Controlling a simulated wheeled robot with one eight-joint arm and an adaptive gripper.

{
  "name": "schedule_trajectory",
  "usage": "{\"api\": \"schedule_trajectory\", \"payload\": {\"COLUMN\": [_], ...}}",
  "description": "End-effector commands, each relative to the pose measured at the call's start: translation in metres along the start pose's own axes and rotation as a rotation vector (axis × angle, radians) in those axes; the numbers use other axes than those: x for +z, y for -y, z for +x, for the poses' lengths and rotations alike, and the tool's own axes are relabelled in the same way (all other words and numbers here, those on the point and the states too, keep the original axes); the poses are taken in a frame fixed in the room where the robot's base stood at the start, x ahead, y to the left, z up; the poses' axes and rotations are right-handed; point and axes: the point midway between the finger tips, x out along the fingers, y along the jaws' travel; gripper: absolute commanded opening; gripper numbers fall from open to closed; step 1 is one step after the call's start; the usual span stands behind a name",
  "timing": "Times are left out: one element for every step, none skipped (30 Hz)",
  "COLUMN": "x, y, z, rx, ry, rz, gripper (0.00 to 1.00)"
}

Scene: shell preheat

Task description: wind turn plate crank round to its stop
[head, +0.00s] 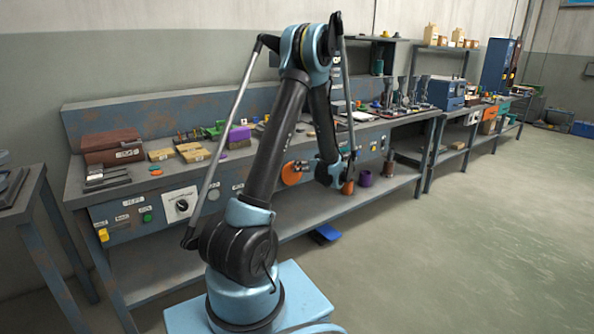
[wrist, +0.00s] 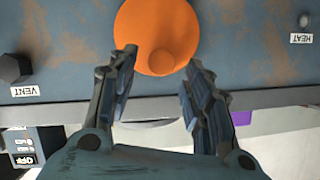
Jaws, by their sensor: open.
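The turn plate is an orange disc (head: 292,173) on the bench's front panel in the head view, partly covered by my arm. In the wrist view the orange plate (wrist: 150,25) fills the top middle, with a round orange crank knob (wrist: 162,61) near its lower edge. My gripper (wrist: 161,60) is open, one finger to each side of the knob in that picture. No contact with the knob shows, and the depth between fingertips and knob is hard to tell. In the head view my wrist hides the fingers.
The blue-grey panel carries a dark knob (wrist: 14,68) by an upside-down VENT label and a HEAT label (wrist: 301,38). A dial (head: 181,205) sits further left. Bins and tools crowd the bench top. An orange cup (head: 347,187) and purple cup (head: 365,179) are low.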

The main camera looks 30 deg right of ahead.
Motion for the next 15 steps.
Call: {"api": "schedule_trajectory", "payload": {"x": [0.0, 0.0, 0.0, 0.0, 0.0, 0.0, 0.0, 0.0, 0.0, 0.0, 0.0, 0.0, 0.0, 0.0, 0.0], "y": [0.001, 0.001, 0.0, 0.0, 0.0, 0.001, 0.001, 0.001, 0.001, 0.001, 0.001, 0.001, 0.0, 0.0, 0.0], "z": [0.008, 0.012, 0.016, 0.019, 0.022, 0.025, 0.027, 0.028, 0.03, 0.03, 0.031, 0.032, 0.032, 0.032, 0.032], "rx": [-0.003, -0.002, -0.001, -0.001, -0.001, -0.002, -0.002, -0.001, -0.001, -0.001, 0.0, 0.0, 0.0, 0.0, 0.0], "ry": [0.001, 0.001, 0.0, 0.0, 0.0, 0.0, 0.0, 0.0, 0.0, 0.0, 0.0, 0.0, 0.0, 0.0, 0.0], "rz": [-0.001, 0.0, 0.0, 0.0, 0.0, 0.0, 0.0, 0.0, 0.0, 0.0, 0.0, 0.0, 0.0, 0.0, 0.0], "gripper": [0.46, 0.46, 0.46, 0.46, 0.46, 0.46, 0.46, 0.46, 0.46, 0.46, 0.46, 0.46, 0.46, 0.46, 0.46]}}
